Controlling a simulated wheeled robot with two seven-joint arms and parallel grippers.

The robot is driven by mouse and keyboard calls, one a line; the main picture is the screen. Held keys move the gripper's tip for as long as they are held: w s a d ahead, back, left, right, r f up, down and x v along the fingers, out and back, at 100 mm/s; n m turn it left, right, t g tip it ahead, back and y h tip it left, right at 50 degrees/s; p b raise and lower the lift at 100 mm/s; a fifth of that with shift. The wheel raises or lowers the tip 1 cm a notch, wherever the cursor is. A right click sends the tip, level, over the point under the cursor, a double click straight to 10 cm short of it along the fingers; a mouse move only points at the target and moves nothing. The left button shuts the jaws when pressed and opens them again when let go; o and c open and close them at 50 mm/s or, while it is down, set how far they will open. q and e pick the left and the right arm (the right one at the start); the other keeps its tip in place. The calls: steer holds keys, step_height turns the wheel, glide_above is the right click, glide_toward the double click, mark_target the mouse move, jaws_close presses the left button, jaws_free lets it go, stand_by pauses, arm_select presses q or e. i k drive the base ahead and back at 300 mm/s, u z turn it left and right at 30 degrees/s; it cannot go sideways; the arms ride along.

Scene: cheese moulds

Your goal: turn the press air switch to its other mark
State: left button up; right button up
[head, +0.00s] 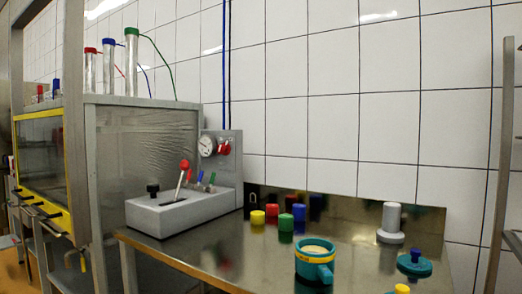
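A grey control box (185,212) stands on the left end of the metal table. On its top are a black knob (152,189), a tilted lever with a red ball (184,165), and small levers with a blue tip (200,175) and a green tip (212,179). An upright panel (232,170) behind it carries a round gauge (206,146) and red knobs (225,148). I cannot tell which of these is the press air switch, and its marks are too small to read. Neither of my grippers is in view.
Yellow (257,217), red (271,210), green (286,222) and blue (299,211) pieces stand mid-table. Right of them are a teal mould (315,264), a grey cylinder (390,222) and a teal lid (414,264). A yellow-framed metal cabinet (40,165) stands left.

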mark_target(224, 148)
steer(key=u, duration=0.15)
steer(key=i, duration=0.85)
steer(key=u, duration=0.65)
